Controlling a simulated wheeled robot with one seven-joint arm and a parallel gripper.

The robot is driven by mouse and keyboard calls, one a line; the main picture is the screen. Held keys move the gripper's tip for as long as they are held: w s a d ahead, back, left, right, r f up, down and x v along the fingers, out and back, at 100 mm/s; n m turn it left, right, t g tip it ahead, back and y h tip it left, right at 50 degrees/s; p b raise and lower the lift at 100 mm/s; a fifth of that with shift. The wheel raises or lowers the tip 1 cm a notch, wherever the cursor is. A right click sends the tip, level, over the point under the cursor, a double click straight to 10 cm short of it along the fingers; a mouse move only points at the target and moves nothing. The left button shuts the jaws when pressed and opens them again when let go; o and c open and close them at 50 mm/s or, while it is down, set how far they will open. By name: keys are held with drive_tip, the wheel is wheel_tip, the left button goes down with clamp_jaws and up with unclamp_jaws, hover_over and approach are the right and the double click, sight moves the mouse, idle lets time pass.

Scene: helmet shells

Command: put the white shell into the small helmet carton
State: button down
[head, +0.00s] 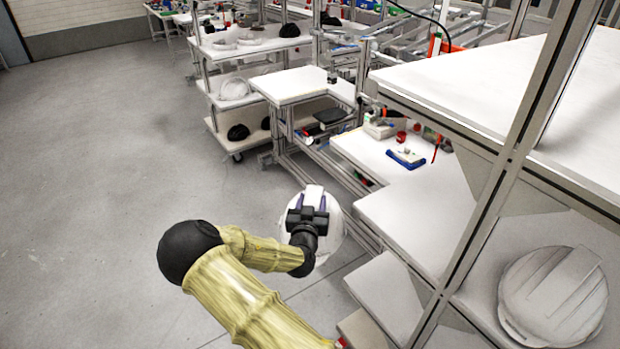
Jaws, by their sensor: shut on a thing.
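My gripper (312,198) is shut on a white shell (331,238) and holds it out in front of the benches, over the grey floor. The gripper body and wrist cover the middle of the shell, and its grip on the shell is partly hidden. Another white shell (555,297) sits at the lower right, behind an aluminium post. I cannot make out a small helmet carton in this view.
White workbenches (438,218) with aluminium posts stand close on the right. A blue-and-white item (406,158) lies on one. A shelf cart (258,112) farther back carries white and black shells. The floor (100,190) on the left is clear.

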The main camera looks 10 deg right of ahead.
sight(322, 250)
drive_tip(key=s+f+n+y+p, duration=0.1)
drive_tip(key=s+f+y, duration=0.1)
drive_tip(key=s+f, duration=0.1)
drive_tip(key=s+f+n+y+p, duration=0.1)
drive_tip(key=s+f+y, duration=0.1)
drive_tip(key=s+f, duration=0.2)
drive_tip(key=s+d+f+n+t+y+p, duration=0.1)
drive_tip(key=s+f+n+y, duration=0.1)
drive_tip(key=s+f, duration=0.1)
drive_tip(key=shift+s+f, duration=0.15)
drive_tip(key=shift+s, duration=0.4)
drive_tip(key=shift+w, duration=0.1)
